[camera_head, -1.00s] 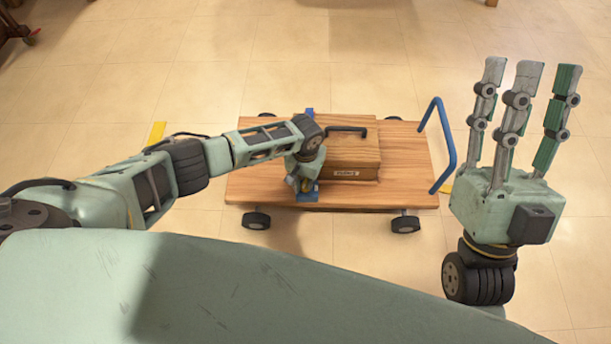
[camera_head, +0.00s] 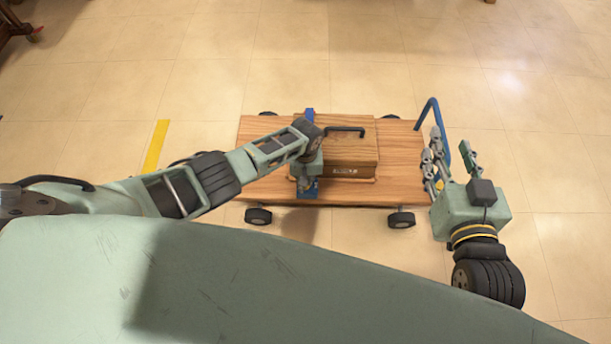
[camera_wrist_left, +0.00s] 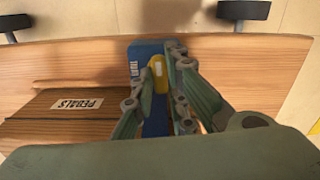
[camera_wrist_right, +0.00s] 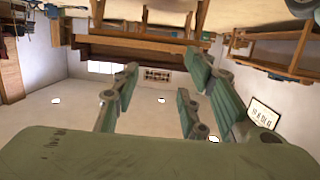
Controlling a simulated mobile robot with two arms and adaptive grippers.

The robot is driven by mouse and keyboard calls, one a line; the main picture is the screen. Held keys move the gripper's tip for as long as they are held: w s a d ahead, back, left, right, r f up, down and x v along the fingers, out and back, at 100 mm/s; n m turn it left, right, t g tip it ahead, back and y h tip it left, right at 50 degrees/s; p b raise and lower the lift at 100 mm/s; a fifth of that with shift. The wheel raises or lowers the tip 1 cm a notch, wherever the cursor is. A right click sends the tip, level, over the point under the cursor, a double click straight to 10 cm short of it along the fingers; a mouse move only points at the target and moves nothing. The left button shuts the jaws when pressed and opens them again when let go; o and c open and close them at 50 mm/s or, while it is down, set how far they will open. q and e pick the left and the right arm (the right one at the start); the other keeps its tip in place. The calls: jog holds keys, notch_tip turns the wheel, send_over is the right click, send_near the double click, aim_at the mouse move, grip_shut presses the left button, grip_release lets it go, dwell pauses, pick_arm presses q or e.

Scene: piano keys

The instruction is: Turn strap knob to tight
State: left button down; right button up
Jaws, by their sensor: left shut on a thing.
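A wooden box (camera_head: 348,164) with a dark handle sits on a wooden cart (camera_head: 264,190). A blue strap (camera_head: 308,190) lies across the cart at the box's left side. A yellow knob (camera_wrist_left: 159,76) sits on the strap (camera_wrist_left: 146,48), between the fingers of my left gripper (camera_wrist_left: 160,85). My left gripper (camera_head: 305,182) is shut on this knob; the head view mostly hides it. The knob's setting cannot be read. My right gripper (camera_head: 448,160) is open and empty beside the cart's blue handle (camera_head: 431,110).
The cart stands on black wheels (camera_head: 258,216) on a tiled floor. Yellow tape (camera_head: 156,146) marks the floor left of the cart. Open floor (camera_head: 300,60) lies behind the cart. The right wrist view shows the room, with wooden furniture (camera_wrist_right: 130,45).

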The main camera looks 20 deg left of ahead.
pick_arm(q)
jog(key=n+p, duration=0.1)
jog(key=n, duration=0.5)
jog(key=shift+s+n+p, duration=0.1)
jog(key=shift+n+p, duration=0.2)
jog(key=shift+p, duration=0.05)
jog(key=shift+n, duration=0.4)
jog(key=n, duration=0.3)
jog(key=shift+n, duration=3.2)
pick_arm(e)
jog(key=s+d+f+g+h, duration=0.2)
jog(key=s+d+f+g, duration=0.1)
jog(key=s+f+g, duration=0.4)
jog(key=shift+s+d+f, duration=0.3)
jog(key=shift+s+f, duration=0.25)
jog(key=shift+f, duration=1.1)
pick_arm(q)
jog(key=c, duration=1.7)
grip_release()
jog(key=shift+c, duration=0.2)
jog(key=shift+r, duration=0.1)
